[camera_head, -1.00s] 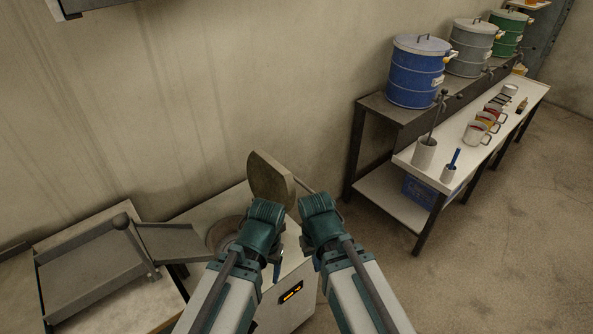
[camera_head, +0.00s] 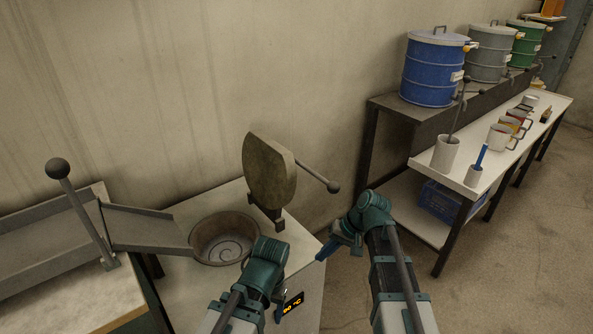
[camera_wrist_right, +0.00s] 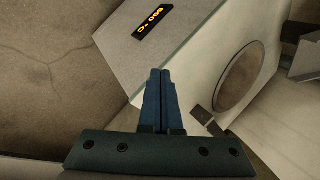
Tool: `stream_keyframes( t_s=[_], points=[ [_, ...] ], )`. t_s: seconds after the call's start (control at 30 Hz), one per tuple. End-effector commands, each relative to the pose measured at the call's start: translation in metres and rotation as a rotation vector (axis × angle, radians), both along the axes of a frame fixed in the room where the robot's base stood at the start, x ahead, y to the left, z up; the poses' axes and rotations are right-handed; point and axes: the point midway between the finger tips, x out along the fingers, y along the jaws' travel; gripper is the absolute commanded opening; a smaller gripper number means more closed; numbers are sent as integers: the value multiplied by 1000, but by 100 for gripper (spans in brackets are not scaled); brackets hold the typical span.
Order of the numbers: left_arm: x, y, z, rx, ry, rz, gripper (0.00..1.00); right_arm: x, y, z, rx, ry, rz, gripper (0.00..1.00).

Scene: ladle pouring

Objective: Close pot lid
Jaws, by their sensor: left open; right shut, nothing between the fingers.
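The pot (camera_head: 222,256) is a round dark bowl set in a pale box, and its opening is uncovered. Its lid (camera_head: 268,168), a thick round brownish disc, stands upright on a hinge at the pot's back right. A rod with a ball end (camera_head: 333,187) sticks out from the lid to the right. My left gripper (camera_head: 281,309) is in front of the pot, open and partly hidden by its own wrist. My right gripper (camera_head: 324,252) is shut and empty, right of the box and below the rod. The right wrist view shows its closed fingers (camera_wrist_right: 160,90) and the pot opening (camera_wrist_right: 238,76).
A metal chute (camera_head: 150,228) with a ball-topped lever (camera_head: 58,168) stands left of the pot. An orange display (camera_head: 292,304) is on the box front. At right, a bench (camera_head: 465,185) holds cups, with a blue drum (camera_head: 434,70) behind. Floor between is clear.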

Motion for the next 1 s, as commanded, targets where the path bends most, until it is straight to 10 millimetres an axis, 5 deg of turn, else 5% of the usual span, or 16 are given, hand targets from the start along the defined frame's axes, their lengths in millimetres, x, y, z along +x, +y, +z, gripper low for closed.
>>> stream_keyframes(
  t_s=[0.03,0.2,0.43,0.63,1.0],
  points=[
    [0,0,-9,0,0,0,69,32,1,2,98,3,-27,0],
    [0,0,-11,0,0,0,69,104,7,58,461,3,-86,0],
    [0,0,-10,0,0,0,69,184,-24,151,911,-28,-115,0],
    [0,0,-10,0,0,0,69,211,-53,196,1118,-54,-111,0],
    [0,0,-9,0,0,0,69,215,-49,208,1163,-58,-106,0]
  ],
)
